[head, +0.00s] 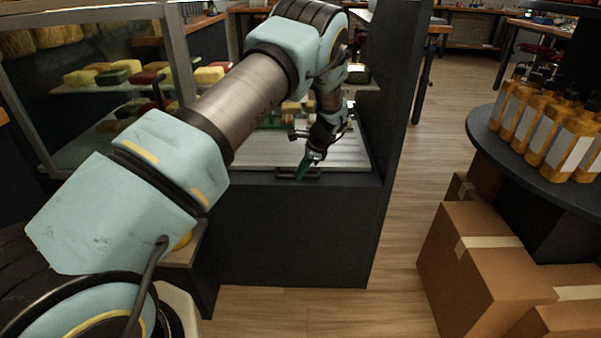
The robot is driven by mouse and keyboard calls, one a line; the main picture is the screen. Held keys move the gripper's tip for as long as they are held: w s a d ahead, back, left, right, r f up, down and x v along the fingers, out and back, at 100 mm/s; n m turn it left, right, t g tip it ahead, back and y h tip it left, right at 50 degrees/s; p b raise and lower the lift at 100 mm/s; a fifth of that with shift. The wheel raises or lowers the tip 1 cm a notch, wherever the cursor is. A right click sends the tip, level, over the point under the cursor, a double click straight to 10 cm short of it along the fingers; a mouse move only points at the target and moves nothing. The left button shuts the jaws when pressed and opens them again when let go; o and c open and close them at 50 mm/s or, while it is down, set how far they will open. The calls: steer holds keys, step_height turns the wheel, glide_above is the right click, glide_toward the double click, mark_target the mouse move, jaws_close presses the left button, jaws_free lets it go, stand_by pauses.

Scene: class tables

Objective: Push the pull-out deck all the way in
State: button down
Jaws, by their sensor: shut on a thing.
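The pull-out deck (345,153) is a light, slatted panel in the dark cabinet (290,235), in the middle of the head view. A dark handle (284,174) sits at its front edge. My arm hides part of the deck's left and rear. The deck's front lies close to the top edge of the cabinet's front panel; I cannot tell how much it sticks out.
A glass case (90,80) with several coloured blocks stands at the left. At the right, a round dark table (482,125) holds several amber bottles (545,120), with cardboard boxes (480,260) below. Wooden floor (405,190) is clear between cabinet and boxes.

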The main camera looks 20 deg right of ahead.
steer(key=c, duration=0.8)
jaws_free()
steer(key=shift+c, duration=0.2)
steer(key=b+v, duration=0.1)
steer(key=v, duration=1)
steer(key=shift+a, duration=0.1)
